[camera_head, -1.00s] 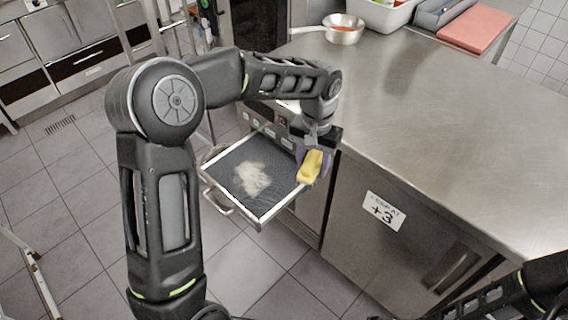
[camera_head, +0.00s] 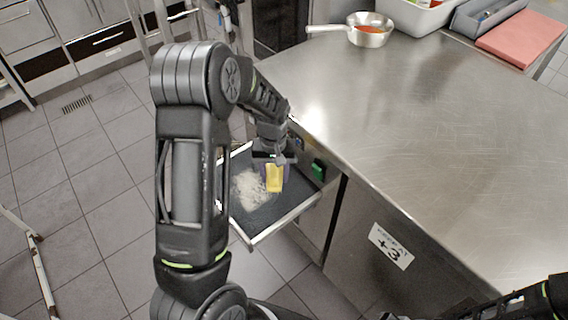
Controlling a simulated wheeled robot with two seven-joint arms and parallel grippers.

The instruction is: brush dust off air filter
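The air filter (camera_head: 270,216) is a dark mesh panel in a light metal frame, pulled out like a drawer from the counter's left side. A pale patch of dust (camera_head: 248,190) lies on its mesh. My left gripper (camera_head: 274,166) is shut on a yellow brush or sponge-like piece (camera_head: 274,180) and holds it over the filter, at the right edge of the dust. I cannot tell whether it touches the mesh. My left arm hides the filter's left side. Of my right arm only links show at the bottom right; its gripper is not in view.
A steel counter (camera_head: 430,130) fills the right side. On it stand a pan (camera_head: 369,32) with orange-red contents, a white bin (camera_head: 420,14), a grey tray (camera_head: 478,16) and a pink board (camera_head: 521,38). A sign (camera_head: 390,246) is on the cabinet front. Tiled floor is open at left.

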